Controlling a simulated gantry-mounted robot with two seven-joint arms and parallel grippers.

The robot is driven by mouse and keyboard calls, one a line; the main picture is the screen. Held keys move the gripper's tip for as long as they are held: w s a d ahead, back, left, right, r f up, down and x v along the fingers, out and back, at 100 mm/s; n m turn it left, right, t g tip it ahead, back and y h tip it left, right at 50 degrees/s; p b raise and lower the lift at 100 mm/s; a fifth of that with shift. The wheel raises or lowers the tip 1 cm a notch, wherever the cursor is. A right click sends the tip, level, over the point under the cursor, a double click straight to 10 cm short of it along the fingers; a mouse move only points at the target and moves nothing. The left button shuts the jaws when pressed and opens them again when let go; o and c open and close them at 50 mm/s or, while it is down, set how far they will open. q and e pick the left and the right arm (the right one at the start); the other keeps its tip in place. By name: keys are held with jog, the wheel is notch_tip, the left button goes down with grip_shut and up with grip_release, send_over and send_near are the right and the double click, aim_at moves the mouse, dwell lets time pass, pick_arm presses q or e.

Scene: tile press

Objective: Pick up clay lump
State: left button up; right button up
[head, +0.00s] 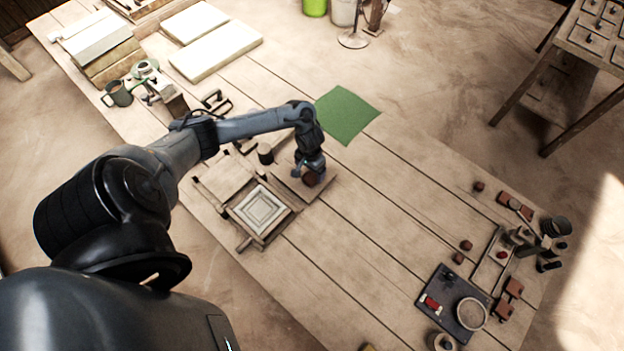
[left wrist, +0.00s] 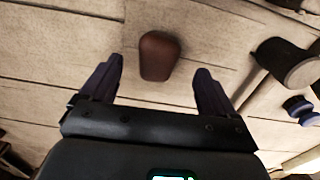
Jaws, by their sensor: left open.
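The clay lump (head: 311,179) is a small reddish-brown block with rounded edges. In the head view it shows right at the tip of my left gripper (head: 309,165), which points down over the table beside the tile press. In the left wrist view the clay lump (left wrist: 160,56) lies on pale wood between the two dark fingers of my left gripper (left wrist: 160,66). The fingers are spread wide, with a gap on each side of the lump. I cannot tell how far the fingertips are above the wood. My right gripper is not in view.
The tile press with a square patterned mould (head: 262,210) stands just left of the lump. A green sheet (head: 346,114) lies behind. Tools and a dark tray (head: 440,312) are at front right; mid-right table is mostly clear.

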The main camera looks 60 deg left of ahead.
aim_at(312, 178)
pick_arm(q)
jog(key=f, duration=0.2)
jog(key=w+f+b, duration=0.1)
jog(key=f, duration=0.1)
jog(key=shift+s+a+f, duration=0.1)
jog(key=shift+a+f, duration=0.05)
jog(key=shift+f, duration=0.35)
jog(key=shift+c, duration=0.3)
jog(key=c, duration=1.2)
jog(key=shift+c, duration=0.3)
jog(key=shift+r, duration=0.1)
